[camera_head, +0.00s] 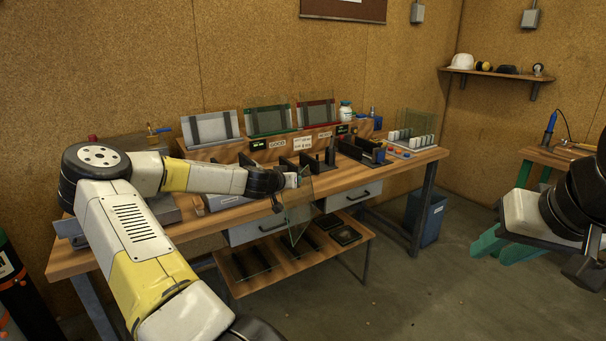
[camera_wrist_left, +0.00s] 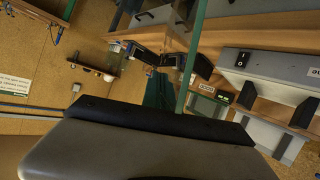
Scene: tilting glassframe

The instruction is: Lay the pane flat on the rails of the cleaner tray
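My left gripper (camera_head: 297,180) is shut on a clear glass pane (camera_head: 298,213), which hangs steeply tilted in front of the bench's front edge. A grey box with a switch (camera_wrist_left: 262,68) shows in the left wrist view. I cannot tell whether it is the cleaner tray; my left arm hides part of the bench's left side.
Framed panes (camera_head: 268,119) lean on a raised ledge at the back of the wooden bench (camera_head: 345,180). Dark slotted holders (camera_head: 362,150) and a white rack (camera_head: 410,142) stand on the bench. A lower shelf (camera_head: 290,266) holds dark items. A blue bin (camera_head: 430,218) stands at the right.

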